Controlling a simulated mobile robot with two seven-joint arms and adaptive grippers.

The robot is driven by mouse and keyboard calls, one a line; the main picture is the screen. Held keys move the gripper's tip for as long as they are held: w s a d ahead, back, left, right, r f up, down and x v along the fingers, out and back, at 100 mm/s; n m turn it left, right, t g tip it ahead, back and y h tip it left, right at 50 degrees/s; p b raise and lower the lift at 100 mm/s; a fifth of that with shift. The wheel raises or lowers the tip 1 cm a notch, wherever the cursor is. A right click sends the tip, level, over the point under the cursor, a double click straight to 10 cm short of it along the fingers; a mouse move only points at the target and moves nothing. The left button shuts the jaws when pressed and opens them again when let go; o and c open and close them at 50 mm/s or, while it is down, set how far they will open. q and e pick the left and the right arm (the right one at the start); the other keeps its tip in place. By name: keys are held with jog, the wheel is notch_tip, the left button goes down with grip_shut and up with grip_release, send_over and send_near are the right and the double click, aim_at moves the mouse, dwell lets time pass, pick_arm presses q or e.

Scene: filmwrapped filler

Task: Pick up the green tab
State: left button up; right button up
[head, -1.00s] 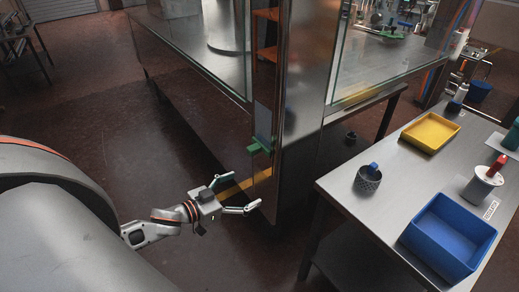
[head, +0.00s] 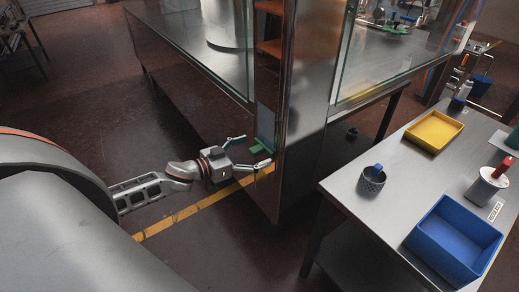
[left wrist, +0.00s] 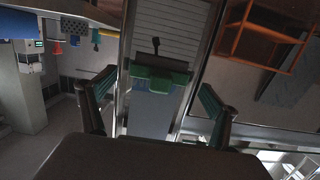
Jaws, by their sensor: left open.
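The green tab (head: 261,147) sticks out low on the side of the tall metal cabinet, below a grey plate (head: 266,120). My left gripper (head: 256,150) is open, with its fingers pointing at the cabinet and one fingertip on each side of the tab in the picture. In the left wrist view the green tab (left wrist: 160,78) appears between the two spread fingers, ahead of the palm. I see no clear contact between fingers and tab. My right gripper is out of view.
The metal cabinet (head: 305,110) with glass panels stands right by the gripper. The floor left of the cabinet is clear.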

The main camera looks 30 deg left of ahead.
pick_arm(q)
jog(key=shift+x, duration=0.9)
jog(key=c, duration=1.1)
